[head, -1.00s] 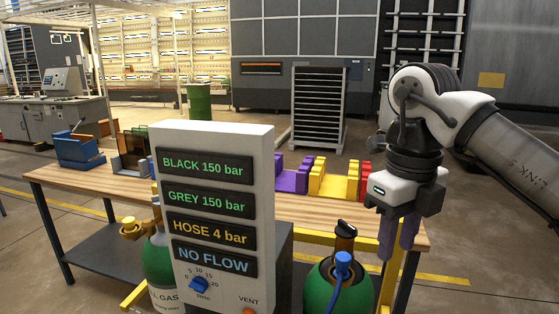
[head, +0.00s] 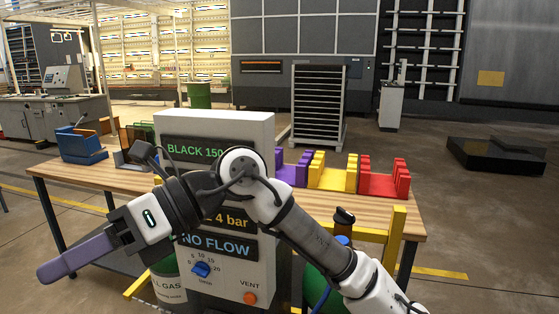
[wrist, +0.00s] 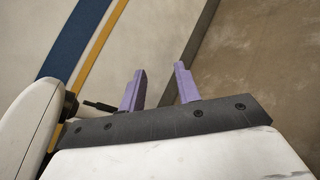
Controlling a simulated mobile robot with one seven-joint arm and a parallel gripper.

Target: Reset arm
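My gripper (head: 42,273) has purple fingers and points left and slightly down at the lower left of the head view, in front of the workbench. In that view its fingers overlap. In the wrist view my gripper (wrist: 160,69) shows two purple fingers standing apart with nothing between them, over bare floor. My white and grey arm reaches from the lower right across the front of the gas panel (head: 258,130). It hides part of the panel's displays; "NO FLOW" and part of "4 bar" still show.
The wooden workbench (head: 410,220) stands behind the arm. It carries purple (head: 290,172), yellow (head: 333,178) and red (head: 382,184) holders and a blue bin (head: 80,145). Green gas cylinders stand beside the panel, partly hidden. A yellow post (head: 396,240) stands at right.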

